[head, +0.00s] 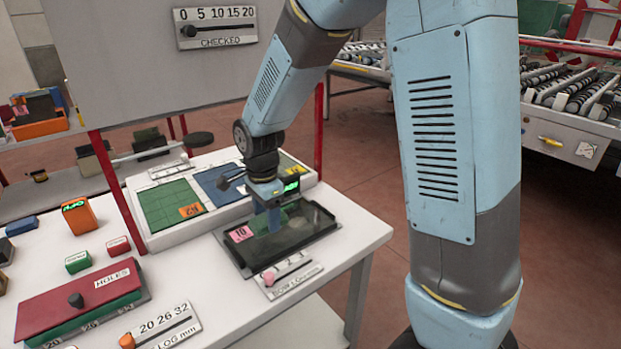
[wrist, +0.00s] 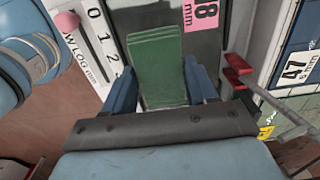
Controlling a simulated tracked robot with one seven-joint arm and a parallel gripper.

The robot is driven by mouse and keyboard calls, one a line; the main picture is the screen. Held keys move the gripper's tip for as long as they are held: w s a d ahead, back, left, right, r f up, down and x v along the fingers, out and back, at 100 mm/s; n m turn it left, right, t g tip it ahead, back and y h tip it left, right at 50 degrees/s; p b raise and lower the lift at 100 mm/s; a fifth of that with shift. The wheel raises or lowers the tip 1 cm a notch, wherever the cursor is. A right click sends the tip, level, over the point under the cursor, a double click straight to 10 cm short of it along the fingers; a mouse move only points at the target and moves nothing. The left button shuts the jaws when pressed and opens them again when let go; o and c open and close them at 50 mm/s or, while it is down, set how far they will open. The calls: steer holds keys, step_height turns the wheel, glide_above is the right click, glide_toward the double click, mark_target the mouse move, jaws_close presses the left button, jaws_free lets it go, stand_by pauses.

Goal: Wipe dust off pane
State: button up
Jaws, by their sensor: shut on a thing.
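The dark glass pane (head: 305,228) lies in a black tray (head: 334,222) at the front right of the white table in the head view. A pink number label (head: 240,233) sits at its left end; the label also shows in the wrist view (wrist: 205,13). My gripper (head: 272,215) points down over the tray. In the wrist view its blue fingers are shut on a green layered pad (wrist: 157,60), which lies over the dark pane. I cannot tell whether the pad touches the glass. Dust cannot be made out on the visible glass.
A slider scale with a pink knob (head: 270,277) stands at the tray's front edge. A rack with green, blue and yellow sections (head: 172,208) stands behind the tray. A red HOLES box (head: 80,297) and small blocks stand left. A red post (head: 318,130) rises behind.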

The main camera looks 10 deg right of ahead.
steer(key=shift+w+r, duration=0.1)
steer(key=shift+r, duration=1.6)
